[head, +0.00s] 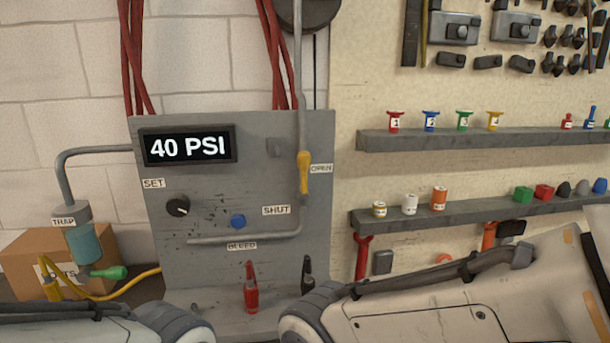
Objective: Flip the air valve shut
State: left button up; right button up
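The air valve's yellow lever (304,174) sits on the vertical grey pipe at the right side of the grey panel (215,270). The lever stands upright, in line with the pipe, beside the OPEN label (320,169). The SHUT label (276,210) is lower and to the left of the lever. Parts of my two arms show along the bottom edge, below the valve. Neither of my grippers is in view, and nothing touches the lever.
The panel also carries a 40 PSI display (188,147), a black SET knob (178,206) and a blue BLEED button (238,221). A red clip (251,288) and a black clip (307,276) stand below. Loaded shelves (450,140) are at the right. The space before the lever is clear.

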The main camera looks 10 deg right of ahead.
aim_at(304, 158)
jog(key=k, duration=1.35)
jog(key=z, duration=0.55)
jog(key=i, duration=1.7)
jog(key=u, duration=0.5)
